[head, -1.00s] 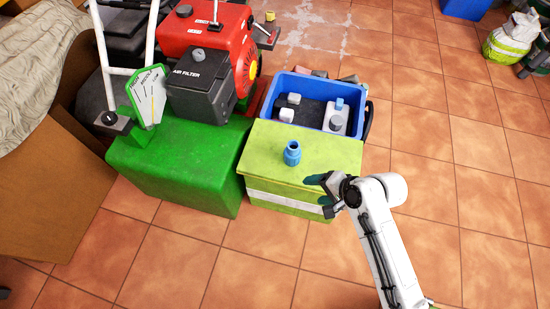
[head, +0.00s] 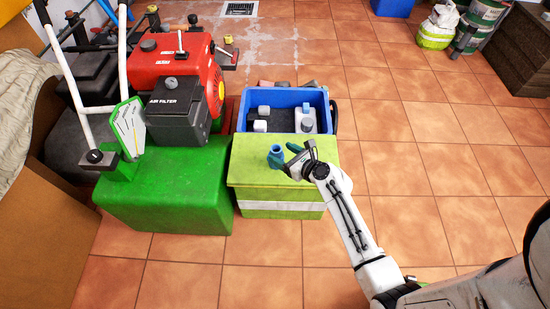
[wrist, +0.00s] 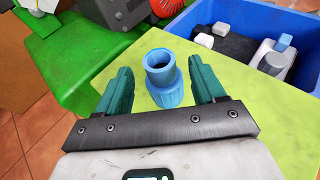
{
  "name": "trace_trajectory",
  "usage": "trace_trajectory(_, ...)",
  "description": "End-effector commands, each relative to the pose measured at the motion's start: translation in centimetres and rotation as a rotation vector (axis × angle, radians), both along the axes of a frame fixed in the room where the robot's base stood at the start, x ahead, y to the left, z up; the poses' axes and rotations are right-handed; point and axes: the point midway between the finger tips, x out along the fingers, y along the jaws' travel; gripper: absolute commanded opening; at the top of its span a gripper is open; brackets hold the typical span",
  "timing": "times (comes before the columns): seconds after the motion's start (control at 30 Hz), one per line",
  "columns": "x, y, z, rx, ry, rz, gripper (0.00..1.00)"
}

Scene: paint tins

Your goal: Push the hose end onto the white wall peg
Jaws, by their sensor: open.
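The blue hose end (head: 276,157) stands upright on the yellow-green box, its round open mouth facing up. In the wrist view the hose end (wrist: 162,78) is between the two teal fingers of my gripper (wrist: 161,68), with a narrow gap on each side. My gripper is open. In the head view my gripper (head: 291,159) is over the box, just right of the hose end. I see no hose attached to it. I cannot make out a white wall peg in either view.
The yellow-green box (head: 285,208) stands against a green machine base (head: 165,205) with a red engine (head: 165,65). A blue crate (head: 283,97) with bottles is right behind the box. A cardboard box (head: 65,230) is at the left.

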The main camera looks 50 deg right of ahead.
Motion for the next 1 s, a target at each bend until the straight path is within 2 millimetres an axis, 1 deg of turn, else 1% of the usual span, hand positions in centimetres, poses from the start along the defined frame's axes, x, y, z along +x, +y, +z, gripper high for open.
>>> trace_trajectory(0.17,1.1,-0.1,-0.5,-0.001,0.0,0.003,0.69)
trace_trajectory(0.37,3.6,-0.4,-2.0,-0.002,0.0,0.003,0.69)
trace_trajectory(0.5,5.1,-0.5,-2.3,-0.002,0.0,0.003,0.69)
trace_trajectory(0.6,5.5,-0.6,-2.4,-0.002,0.001,0.002,0.69)
trace_trajectory(0.8,5.5,-0.6,-2.3,-0.002,0.001,0.002,0.69)
trace_trajectory(0.87,5.5,-0.6,-2.3,-0.002,0.001,0.002,0.64)
trace_trajectory(1.0,5.5,-0.6,-2.3,-0.002,0.001,0.003,0.51)
